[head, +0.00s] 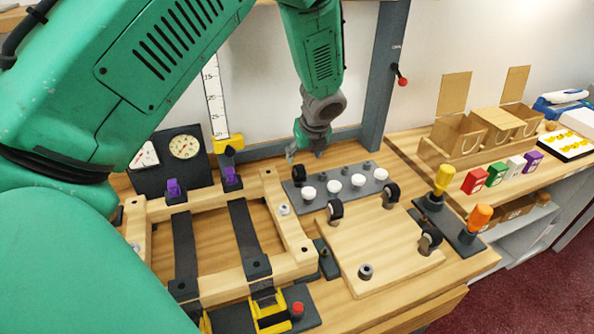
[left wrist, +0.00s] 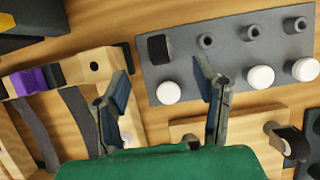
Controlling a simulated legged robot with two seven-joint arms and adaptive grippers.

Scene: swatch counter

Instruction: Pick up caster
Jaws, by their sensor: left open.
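A black caster (head: 298,174) sits at the left end of the grey rack (head: 340,189); it also shows in the left wrist view (left wrist: 159,49). More black casters stand on the wooden board, at its back left (head: 335,209), back right (head: 390,194) and right edge (head: 430,240). My left gripper (head: 305,154) is open and empty, above and just behind the rack's left end. In the left wrist view its two fingers (left wrist: 163,75) are spread apart, with the rack's caster showing beyond the gap between them. My right gripper is not in view.
White round knobs (head: 334,187) line the rack's front. The wooden board (head: 385,245) has a grey ring (head: 366,271) at its front. A wooden frame (head: 297,230) with dark straps lies left. Orange-handled (head: 480,216) and yellow-handled (head: 444,177) tools stand right. A dark post (head: 384,85) rises behind.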

